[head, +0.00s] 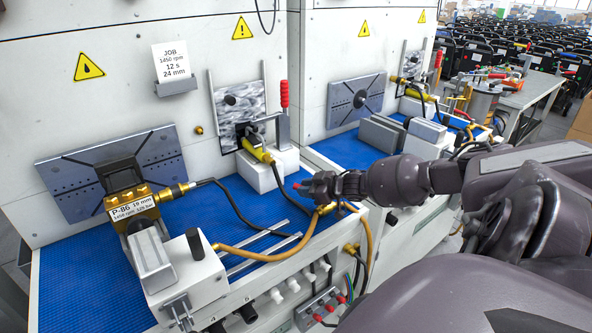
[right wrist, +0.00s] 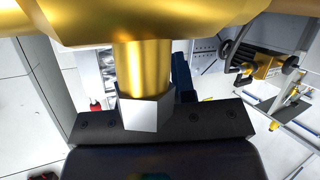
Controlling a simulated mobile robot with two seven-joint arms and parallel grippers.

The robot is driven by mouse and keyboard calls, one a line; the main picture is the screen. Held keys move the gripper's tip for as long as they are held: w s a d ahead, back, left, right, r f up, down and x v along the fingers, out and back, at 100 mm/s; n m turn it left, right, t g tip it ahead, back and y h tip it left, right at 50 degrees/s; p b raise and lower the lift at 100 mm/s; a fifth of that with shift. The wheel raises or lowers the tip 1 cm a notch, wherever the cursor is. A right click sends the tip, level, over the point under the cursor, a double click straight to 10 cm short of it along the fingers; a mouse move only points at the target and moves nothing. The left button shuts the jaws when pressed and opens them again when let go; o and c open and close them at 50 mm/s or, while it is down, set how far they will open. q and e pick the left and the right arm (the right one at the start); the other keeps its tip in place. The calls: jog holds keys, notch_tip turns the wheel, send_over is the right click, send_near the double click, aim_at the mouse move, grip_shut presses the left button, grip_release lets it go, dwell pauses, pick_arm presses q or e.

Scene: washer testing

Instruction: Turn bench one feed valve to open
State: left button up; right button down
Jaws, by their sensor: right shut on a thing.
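The bench one feed valve (head: 326,208) is a small brass fitting at the front right edge of the blue-topped bench, with an orange hose on it. In the right wrist view its brass body (right wrist: 142,65) and stem with a silver hex nut fill the upper middle, very close. My right gripper (head: 322,187) is at the valve, just above its brass body, and is shut on the valve's handle. The gripper and arm hide most of the handle; a bit of red shows at the fingers. My left gripper is not in view.
A brass pump (head: 130,208) labelled P-86 sits on the bench at left. Hoses cross the blue bench top (head: 75,265). A second bench (head: 345,148) is at right.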

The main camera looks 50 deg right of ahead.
jog(key=shift+s+a+n+g+y+b, duration=0.2)
jog(key=shift+a+n+g+y+b, duration=0.15)
jog(key=shift+n+y+b, duration=0.45)
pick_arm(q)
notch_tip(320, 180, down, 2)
pick_arm(e)
jog(key=shift+a, duration=0.1)
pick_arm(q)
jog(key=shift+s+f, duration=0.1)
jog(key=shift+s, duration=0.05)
pick_arm(e)
jog(key=c, duration=0.9)
grip_release()
jog(key=shift+c, duration=0.2)
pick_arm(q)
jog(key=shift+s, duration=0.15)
pick_arm(e)
jog(key=shift+s, duration=0.15)
